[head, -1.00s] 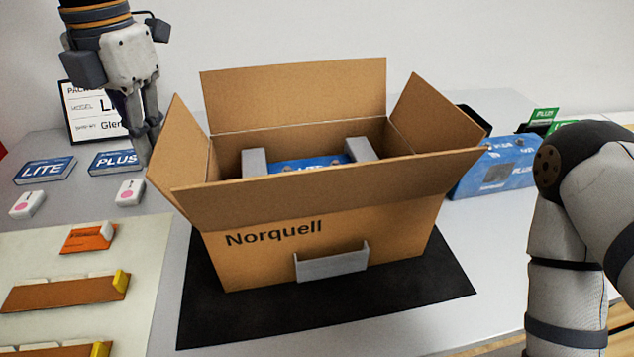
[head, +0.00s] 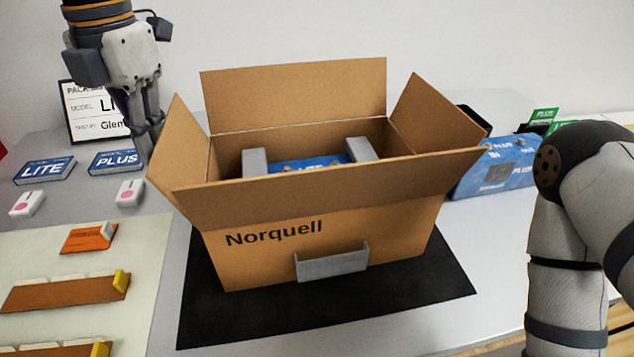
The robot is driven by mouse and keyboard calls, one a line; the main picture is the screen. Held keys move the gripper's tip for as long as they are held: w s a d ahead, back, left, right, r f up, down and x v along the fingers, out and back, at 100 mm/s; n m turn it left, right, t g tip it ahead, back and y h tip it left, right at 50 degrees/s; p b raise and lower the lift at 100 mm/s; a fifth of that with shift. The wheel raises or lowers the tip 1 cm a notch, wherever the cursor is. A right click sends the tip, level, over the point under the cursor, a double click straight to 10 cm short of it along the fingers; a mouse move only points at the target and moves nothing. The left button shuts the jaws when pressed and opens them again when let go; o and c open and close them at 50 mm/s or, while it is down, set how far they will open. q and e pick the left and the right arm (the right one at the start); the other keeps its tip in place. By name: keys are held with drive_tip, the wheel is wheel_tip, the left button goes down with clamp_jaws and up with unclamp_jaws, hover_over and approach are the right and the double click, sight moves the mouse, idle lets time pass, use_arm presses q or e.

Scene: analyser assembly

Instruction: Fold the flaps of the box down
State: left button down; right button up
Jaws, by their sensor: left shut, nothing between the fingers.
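An open cardboard box (head: 375,240) marked "Norquell" stands on a black mat (head: 205,315). Its back flap (head: 295,95) stands up and leans back. The left flap (head: 180,150) and right flap (head: 432,115) slant up and outward. The front flap (head: 330,192) tilts outward toward me. Inside are a blue "LITE" unit (head: 300,163) and two grey blocks (head: 255,162) (head: 360,150). My left gripper (head: 148,140) is shut and empty, pointing down behind and left of the left flap, apart from it. My right arm shows at the right, but its gripper is out of view.
A grey handle-like bracket (head: 332,263) sits at the box's front. Left are LITE (head: 44,171) and PLUS (head: 115,161) packs, a sign (head: 95,110) and a pale mat (head: 130,255) with orange parts. A blue PLUS box (head: 495,170) stands right.

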use_arm(q)
drive_tip(key=d, duration=0.1)
drive_tip(key=d+r, duration=0.1)
drive_tip(key=w+d, duration=0.1)
drive_tip(key=d, duration=0.1)
drive_tip(key=shift+r, duration=0.25)
drive_tip(key=shift+w+d+f, duration=0.35)
drive_tip(key=shift+d+f, duration=0.15)
drive_tip(key=shift+d, duration=0.8)
drive_tip(key=shift+w+d+f, duration=0.35)
drive_tip(key=shift+d+f, duration=0.15)
drive_tip(key=shift+d, duration=0.8)
drive_tip(key=shift+w+d+f, duration=0.35)
drive_tip(key=shift+d+f, duration=0.15)
drive_tip(key=shift+d, duration=0.8)
drive_tip(key=shift+w+d+f, duration=0.2)
drive_tip(key=shift+d+f, duration=0.35)
drive_tip(key=shift+f, duration=0.75)
wheel_tip(320, 180, up, 8)
drive_tip(key=shift+f, duration=0.2)
